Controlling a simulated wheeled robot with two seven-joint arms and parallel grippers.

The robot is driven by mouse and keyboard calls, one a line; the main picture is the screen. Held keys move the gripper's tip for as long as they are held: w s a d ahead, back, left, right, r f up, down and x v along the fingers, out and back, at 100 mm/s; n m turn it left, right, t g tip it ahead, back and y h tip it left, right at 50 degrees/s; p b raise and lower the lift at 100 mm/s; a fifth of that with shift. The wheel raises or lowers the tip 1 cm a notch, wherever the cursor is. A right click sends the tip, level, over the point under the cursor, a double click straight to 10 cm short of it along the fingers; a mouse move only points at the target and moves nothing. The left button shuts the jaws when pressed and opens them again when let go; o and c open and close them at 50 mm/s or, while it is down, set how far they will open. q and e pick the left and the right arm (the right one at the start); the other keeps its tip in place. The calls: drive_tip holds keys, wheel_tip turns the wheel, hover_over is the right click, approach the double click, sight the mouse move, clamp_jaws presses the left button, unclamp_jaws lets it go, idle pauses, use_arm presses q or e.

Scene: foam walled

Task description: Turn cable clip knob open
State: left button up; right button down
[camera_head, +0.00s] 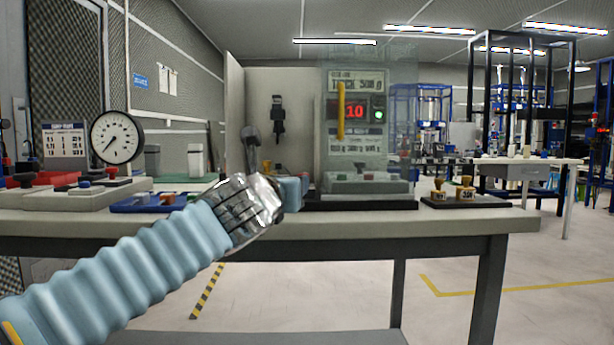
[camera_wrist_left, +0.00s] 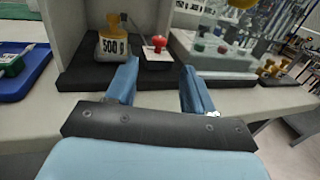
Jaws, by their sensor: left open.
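My left gripper (camera_head: 292,190) comes in from the lower left over the bench's front edge. In the left wrist view its two blue fingers (camera_wrist_left: 158,66) are apart with nothing between them. A red knob (camera_wrist_left: 155,43) on a small pale block (camera_wrist_left: 157,56) stands on the dark base just beyond the fingertips, apart from them. I cannot tell whether this is the cable clip knob. A black clip-like fixture (camera_head: 278,118) hangs on the pale back panel. My right gripper is not in view.
A brass 500 g weight (camera_wrist_left: 111,44) stands left of the red knob. A clear-fronted cabinet (camera_head: 368,150) with a yellow handle (camera_head: 340,110) and red display stands behind. A blue tray (camera_head: 150,202) and dial gauge (camera_head: 117,138) are left; more weights (camera_head: 466,188) are right.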

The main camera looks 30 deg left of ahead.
use_arm(q)
drive_tip(key=x, duration=1.3)
drive_tip(key=shift+w, duration=0.25)
